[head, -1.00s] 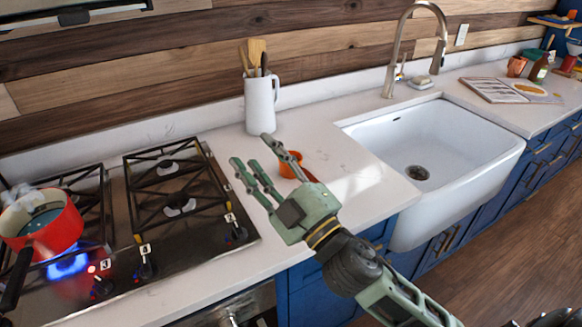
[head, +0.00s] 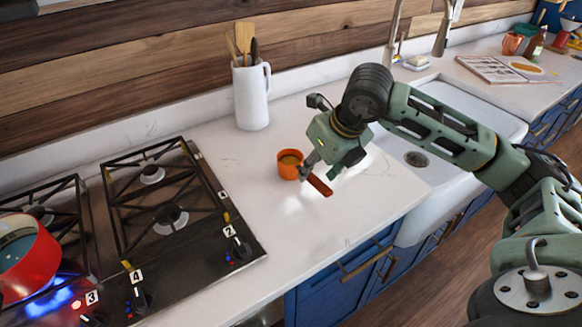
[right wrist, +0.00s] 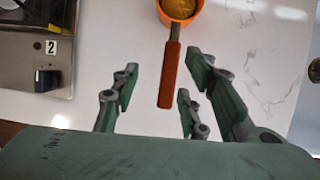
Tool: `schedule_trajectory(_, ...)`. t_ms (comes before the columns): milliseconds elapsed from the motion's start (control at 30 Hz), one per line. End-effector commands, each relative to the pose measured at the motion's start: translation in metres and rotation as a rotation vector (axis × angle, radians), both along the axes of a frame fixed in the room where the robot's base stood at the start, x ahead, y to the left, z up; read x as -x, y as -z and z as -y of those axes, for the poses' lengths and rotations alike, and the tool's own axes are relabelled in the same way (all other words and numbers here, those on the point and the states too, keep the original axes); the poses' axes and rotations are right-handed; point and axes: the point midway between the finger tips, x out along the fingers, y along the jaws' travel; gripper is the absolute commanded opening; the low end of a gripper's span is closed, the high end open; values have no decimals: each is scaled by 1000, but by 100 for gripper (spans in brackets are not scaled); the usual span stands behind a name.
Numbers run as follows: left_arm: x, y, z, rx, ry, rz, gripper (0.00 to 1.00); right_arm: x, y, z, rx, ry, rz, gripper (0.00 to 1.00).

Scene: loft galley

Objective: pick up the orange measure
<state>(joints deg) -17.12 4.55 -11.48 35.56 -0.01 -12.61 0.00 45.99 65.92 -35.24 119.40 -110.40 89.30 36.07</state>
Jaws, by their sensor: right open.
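The orange measure (head: 289,164) stands on the white counter between the stove and the sink. It is a small round cup with a yellowish-brown inside and a flat reddish-brown handle (head: 319,185). My right gripper (head: 318,174) is above the counter at the handle, its fingers pointing down. In the right wrist view the cup of the measure (right wrist: 180,10) is at the top edge, and its handle lies between the spread fingers of my right gripper (right wrist: 165,98). The fingers are open and show gaps on both sides of the handle. My left gripper is not in view.
A gas stove (head: 190,235) is at the left, with a red pot (head: 28,265) over a lit blue flame. A white utensil jug (head: 251,95) stands behind the measure. The white sink (head: 480,115) is at the right. The counter around the measure is clear.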

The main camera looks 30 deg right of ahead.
Motion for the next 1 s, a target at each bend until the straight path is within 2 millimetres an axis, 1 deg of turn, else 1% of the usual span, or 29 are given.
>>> schedule_trajectory(33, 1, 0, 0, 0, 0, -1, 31, 0, -2, 9, 25, 19, -3, 41)
schedule_trajectory(133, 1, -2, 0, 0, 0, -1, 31, -1, 1, 17, 48, 36, -8, 41)
schedule_trajectory(367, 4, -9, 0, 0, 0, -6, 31, -10, 23, 15, 47, 34, -10, 41)
schedule_trajectory(567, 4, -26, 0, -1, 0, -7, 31, -23, 48, 11, 45, 33, -13, 41)
schedule_trajectory(600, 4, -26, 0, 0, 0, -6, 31, -25, 55, 11, 45, 33, -11, 41)
schedule_trajectory(700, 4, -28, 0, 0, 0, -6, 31, -29, 64, 11, 45, 33, -9, 41)
schedule_trajectory(800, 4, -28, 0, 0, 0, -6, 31, -31, 68, 11, 46, 32, -7, 41)
schedule_trajectory(967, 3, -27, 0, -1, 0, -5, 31, -31, 69, 11, 46, 32, -7, 41)
schedule_trajectory(1000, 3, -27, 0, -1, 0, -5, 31, -31, 69, 11, 46, 32, -7, 39)
